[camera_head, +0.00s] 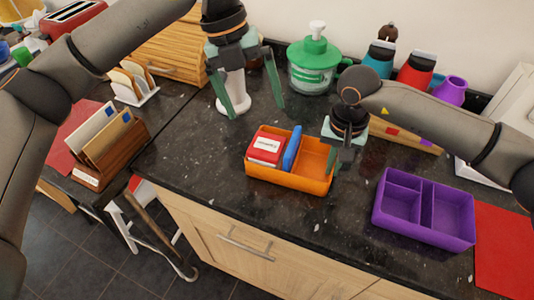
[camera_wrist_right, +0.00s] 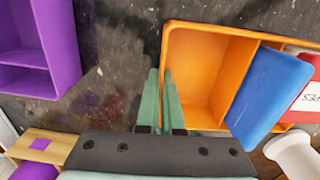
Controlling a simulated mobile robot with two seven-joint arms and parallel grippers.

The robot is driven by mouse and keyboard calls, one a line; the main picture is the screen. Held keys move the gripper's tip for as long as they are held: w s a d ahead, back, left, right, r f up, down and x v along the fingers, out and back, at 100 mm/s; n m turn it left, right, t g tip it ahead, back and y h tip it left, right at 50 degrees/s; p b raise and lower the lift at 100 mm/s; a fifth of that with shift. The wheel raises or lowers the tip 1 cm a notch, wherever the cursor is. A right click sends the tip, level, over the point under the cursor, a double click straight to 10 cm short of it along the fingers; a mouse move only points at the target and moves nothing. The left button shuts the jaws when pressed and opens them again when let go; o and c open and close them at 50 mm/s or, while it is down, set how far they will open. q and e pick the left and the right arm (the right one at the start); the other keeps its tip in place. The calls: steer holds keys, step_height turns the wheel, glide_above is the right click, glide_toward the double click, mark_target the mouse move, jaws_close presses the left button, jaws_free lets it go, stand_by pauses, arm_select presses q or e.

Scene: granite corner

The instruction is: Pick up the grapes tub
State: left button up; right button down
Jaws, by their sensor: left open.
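The grapes tub (camera_head: 266,147) is red with a white label. It sits in the left part of an orange bin (camera_head: 287,182), left of a blue upright item (camera_head: 292,148). In the right wrist view, part of the tub (camera_wrist_right: 312,92) shows at the right edge, its label cut off. My left gripper (camera_head: 254,108) is open and empty, above and behind the bin, in front of a white object. My right gripper (camera_head: 340,158) is at the bin's right wall. In the right wrist view its fingers (camera_wrist_right: 164,103) are close together with the wall's edge between them.
A purple divided tray (camera_head: 424,240) stands to the right, near a red mat (camera_head: 502,250). A green-lidded jar (camera_head: 314,65), bottles and a purple vase (camera_head: 449,90) line the back. A wooden letter rack (camera_head: 108,155) is left. Counter in front of the bin is clear.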

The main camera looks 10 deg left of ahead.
arm_select(q)
steer(key=n, duration=0.6)
steer(key=n+h, duration=0.1)
steer(key=n, duration=0.7)
glide_above(267, 145)
steer(key=a, duration=0.2)
step_height(267, 145, down, 5)
steer(key=shift+a+f, duration=0.1)
steer(key=shift+a, duration=0.05)
steer(key=shift+w+x, duration=0.15)
steer(key=shift+x, duration=1.2)
steer(key=shift+w+x, duration=0.15)
steer(key=shift+x, duration=1.15)
steer(key=shift+a+f, duration=0.1)
steer(key=shift+c, duration=0.4)
jaws_close()
